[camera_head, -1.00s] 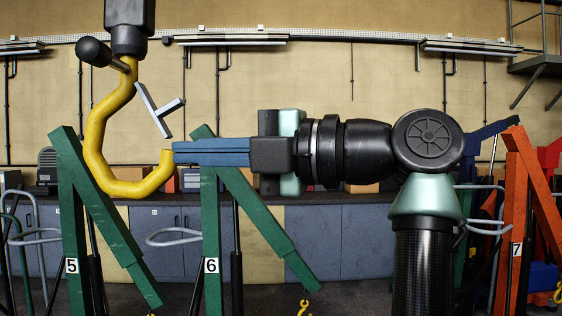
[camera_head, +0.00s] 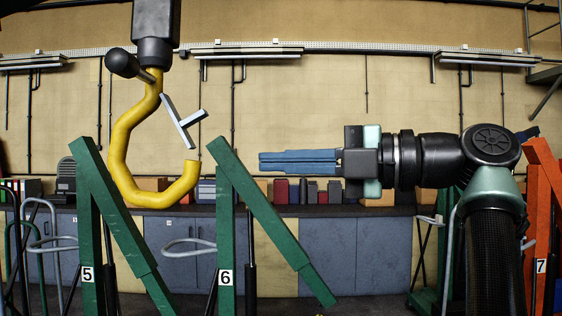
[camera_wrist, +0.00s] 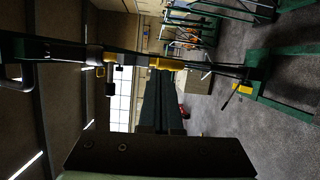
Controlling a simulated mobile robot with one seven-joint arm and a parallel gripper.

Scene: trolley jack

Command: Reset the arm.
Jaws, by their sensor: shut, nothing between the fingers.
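In the head view my gripper (camera_head: 300,162) points left, level, with its blue fingers shut together and nothing between them. The fingertips are to the right of a large yellow hook (camera_head: 125,150), with a clear gap between them. The hook hangs from a dark block (camera_head: 155,35) and has a grey T-shaped latch (camera_head: 183,122) beside its opening. In the wrist view my gripper's dark fingers (camera_wrist: 163,105) also lie together, and a yellow part shows beyond them.
Green cranes numbered 5 (camera_head: 88,230) and 6 (camera_head: 226,240) stand below the hook. An orange crane numbered 7 (camera_head: 540,220) is at the right. Behind are grey cabinets (camera_head: 340,255) with boxes on top. The space around my fingers looks clear.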

